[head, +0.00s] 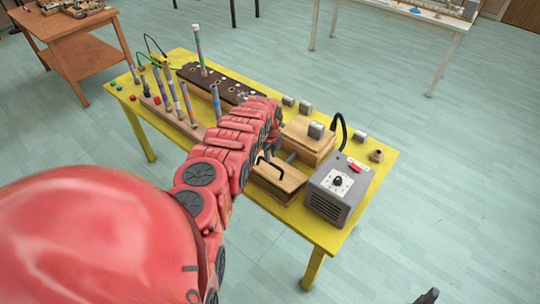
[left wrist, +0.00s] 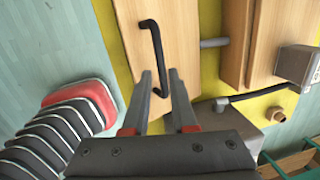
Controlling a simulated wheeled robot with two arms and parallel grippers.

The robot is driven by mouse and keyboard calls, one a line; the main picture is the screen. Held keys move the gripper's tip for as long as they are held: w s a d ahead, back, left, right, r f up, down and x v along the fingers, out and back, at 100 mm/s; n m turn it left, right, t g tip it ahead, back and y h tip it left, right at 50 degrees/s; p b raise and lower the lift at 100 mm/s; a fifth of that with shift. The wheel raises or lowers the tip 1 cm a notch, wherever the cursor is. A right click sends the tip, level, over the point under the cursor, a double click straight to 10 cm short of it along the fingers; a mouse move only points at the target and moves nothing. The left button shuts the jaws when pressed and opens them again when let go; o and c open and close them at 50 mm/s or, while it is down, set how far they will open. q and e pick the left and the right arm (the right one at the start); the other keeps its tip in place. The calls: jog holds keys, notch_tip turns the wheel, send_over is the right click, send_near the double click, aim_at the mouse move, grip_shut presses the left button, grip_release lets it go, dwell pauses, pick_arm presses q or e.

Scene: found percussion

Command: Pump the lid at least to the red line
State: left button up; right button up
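The lid (head: 279,178) is a light wooden board on a low box with a black bar handle (head: 268,161). In the left wrist view the lid (left wrist: 178,60) lies ahead, with the handle (left wrist: 155,50) running lengthwise. My left gripper (head: 270,150) is above the lid; the arm partly hides it in the head view. In the left wrist view its fingers (left wrist: 161,78) are apart, with the near end of the handle showing between them. I cannot tell whether they touch it. A dark tip (head: 428,296), likely my right gripper, shows at the bottom edge. I cannot make out a red line.
A second wooden box (head: 300,143) stands behind, joined by a grey pipe (left wrist: 214,42). A grey box (head: 337,195) with a dial and red switch is to the right. Tubes in a wooden rack (head: 178,118) and a dark board (head: 225,85) fill the yellow table's (head: 383,165) left side.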

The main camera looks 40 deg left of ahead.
aim_at(271, 163)
pick_arm(q)
jog(key=shift+w+a+f+b, duration=0.1)
jog(key=shift+w+f+b, duration=0.1)
jog(key=shift+f+b, duration=1)
jog(key=shift+w+a+f+b, duration=0.1)
jog(key=shift+w+f+b, duration=0.05)
jog(key=shift+f+b, duration=1)
jog(key=shift+w+a+f+b, duration=0.1)
jog(key=shift+w+f+b, duration=0.1)
jog(key=shift+f+b, duration=0.95)
jog(key=shift+r, duration=0.2)
grip_shut()
jog(key=shift+d, duration=0.1)
